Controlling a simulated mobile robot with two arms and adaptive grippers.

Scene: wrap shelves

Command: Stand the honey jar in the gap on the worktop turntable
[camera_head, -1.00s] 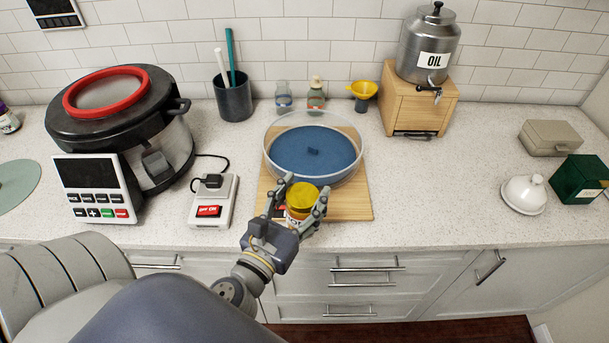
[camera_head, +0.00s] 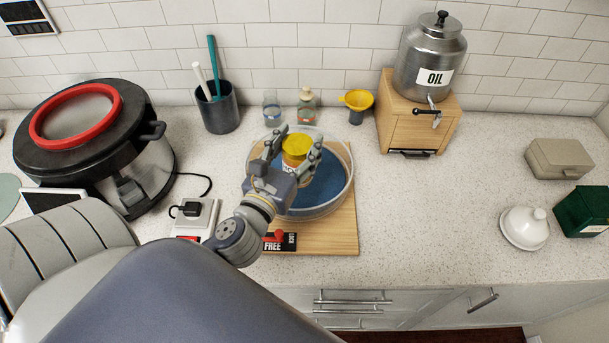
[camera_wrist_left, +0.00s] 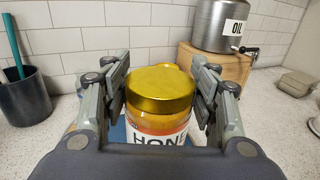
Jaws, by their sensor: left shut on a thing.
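The honey jar (camera_head: 296,148) has a yellow lid and a white and orange label; its lettering shows in the left wrist view (camera_wrist_left: 160,113). My left gripper (camera_head: 286,145) is shut on the jar, one finger on each side, and holds it upright. In the head view the jar appears over the turntable (camera_head: 325,190), a round blue-floored tray with a clear rim on a wooden board. I cannot tell whether the jar's base touches the turntable floor. My arm and gripper hide the turntable's left part. My right gripper is not in view.
Two small bottles (camera_head: 306,106) and a yellow funnel (camera_head: 357,102) stand close behind the turntable. A dark utensil cup (camera_head: 218,110) is at back left, a wooden box (camera_head: 417,125) with an oil can at back right. A red-and-black FREE/LOCK slider (camera_head: 280,241) is on the board's front. Worktop at right is largely clear.

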